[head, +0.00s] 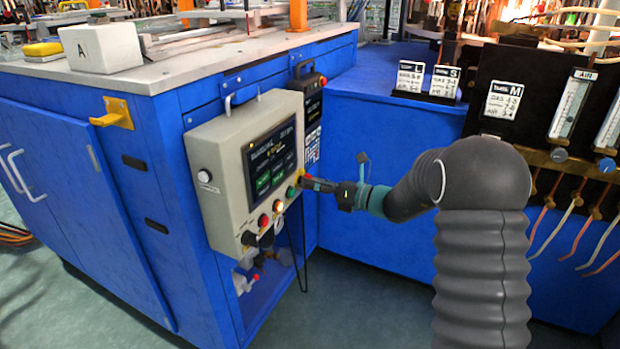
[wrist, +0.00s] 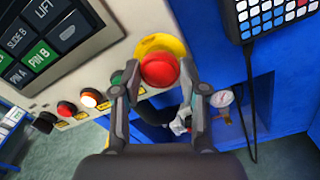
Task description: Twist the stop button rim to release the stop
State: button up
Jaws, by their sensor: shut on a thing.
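The red stop button (wrist: 160,70) sits on a yellow round base (wrist: 161,43) at the lower right corner of the control panel (head: 222,155). In the wrist view my gripper (wrist: 158,84) has its two fingers on either side of the button's red rim, shut on it. In the head view my gripper (head: 312,183) reaches the panel from the right and hides most of the button. Whether the rim has turned cannot be told.
A handheld keypad (head: 308,95) hangs on the blue cabinet beside the panel. Floor lies open below.

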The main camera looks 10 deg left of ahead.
jog(key=shift+w+r+m+p, duration=0.1)
jog(key=shift+m+p, duration=1.2)
jog(key=shift+p, duration=0.45)
jog(key=shift+m, duration=0.5)
jog(key=o, duration=0.9)
jog(key=v, duration=0.7)
